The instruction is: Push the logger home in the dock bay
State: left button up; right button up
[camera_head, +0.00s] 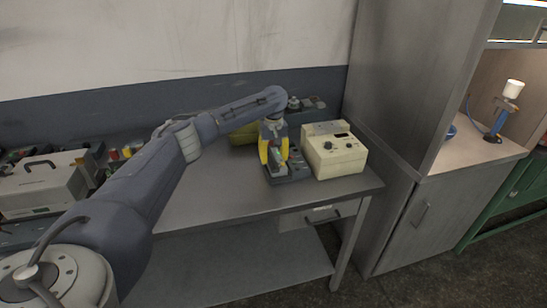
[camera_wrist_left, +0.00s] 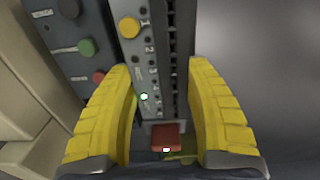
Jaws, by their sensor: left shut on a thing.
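My left gripper (camera_head: 274,152) has yellow fingers and points down over the dark dock (camera_head: 291,172) near the bench's right end. In the left wrist view its fingers (camera_wrist_left: 165,125) stand on both sides of a small block with a red top (camera_wrist_left: 165,137), which I take to be the logger. The gripper is shut on it. Beside it runs a grey numbered strip (camera_wrist_left: 140,65) with a yellow button. The logger's lower part and the bay under it are hidden, so I cannot tell how deep it sits. My right gripper is not in view.
A cream instrument box (camera_head: 336,158) stands just right of the dock. A white case (camera_head: 40,185) and coloured clutter are at the bench's left. A tall grey cabinet (camera_head: 400,90) rises beyond the right end. The bench front (camera_head: 215,195) is clear.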

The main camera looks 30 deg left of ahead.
pick_arm(q)
jog(key=shift+d, duration=0.1)
dwell(0.3)
jog(key=o, duration=1.5)
jog(key=shift+w+d+r, duration=0.1)
jog(key=shift+r, duration=0.4)
notch_tip(320, 180, up, 11)
jog(key=shift+s+a, duration=0.2)
jog(key=shift+a, duration=0.1)
